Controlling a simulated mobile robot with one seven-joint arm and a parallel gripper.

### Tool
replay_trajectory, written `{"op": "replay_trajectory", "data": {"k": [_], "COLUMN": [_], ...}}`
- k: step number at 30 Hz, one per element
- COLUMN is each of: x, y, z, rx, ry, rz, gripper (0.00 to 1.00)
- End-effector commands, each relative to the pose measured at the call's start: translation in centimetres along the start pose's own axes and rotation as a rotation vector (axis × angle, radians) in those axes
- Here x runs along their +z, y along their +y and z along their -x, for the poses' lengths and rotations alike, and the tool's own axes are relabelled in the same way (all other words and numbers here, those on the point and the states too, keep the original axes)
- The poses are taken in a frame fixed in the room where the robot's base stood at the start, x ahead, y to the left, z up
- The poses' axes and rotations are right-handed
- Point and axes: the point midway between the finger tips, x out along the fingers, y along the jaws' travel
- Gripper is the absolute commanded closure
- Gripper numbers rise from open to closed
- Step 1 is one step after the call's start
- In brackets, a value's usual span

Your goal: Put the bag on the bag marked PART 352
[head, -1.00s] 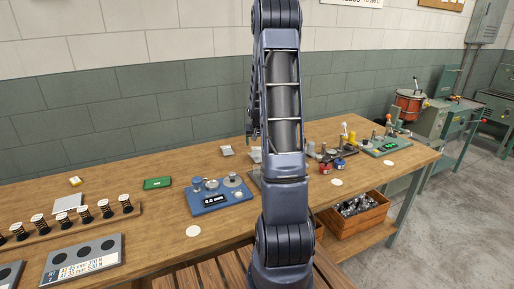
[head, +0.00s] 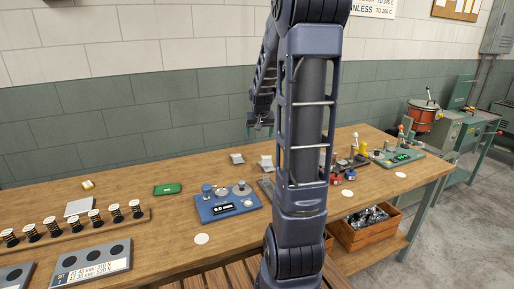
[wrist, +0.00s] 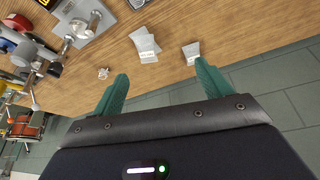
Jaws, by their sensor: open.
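Two spots of pale grey bags lie at the back of the wooden bench. One bag (head: 237,158) lies alone; it also shows in the wrist view (wrist: 191,52) close to a fingertip. To its right is another bag (head: 266,162), partly hidden by my arm. In the wrist view this one (wrist: 145,43) looks like two overlapping bags with a small label, too small to read. My gripper (wrist: 162,82) is open and empty, its green fingers wide apart above the bags. In the head view my gripper (head: 260,122) hangs above the bench's back edge.
A rack of springs (head: 75,232) lies at the left. A green-based tester (head: 400,157) stands at the right. Bench around the lone bag is clear.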

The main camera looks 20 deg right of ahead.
Motion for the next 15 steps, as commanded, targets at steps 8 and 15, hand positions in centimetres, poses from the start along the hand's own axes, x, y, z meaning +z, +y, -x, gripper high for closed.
{"op": "replay_trajectory", "data": {"k": [8, 15], "x": [5.9, 11.8], "y": [-2.7, -4.0], "z": [7.9, 13.2], "rx": [-0.030, -0.057], "ry": [0.007, 0.010], "rz": [0.073, 0.136], "gripper": [0.22, 0.22]}}
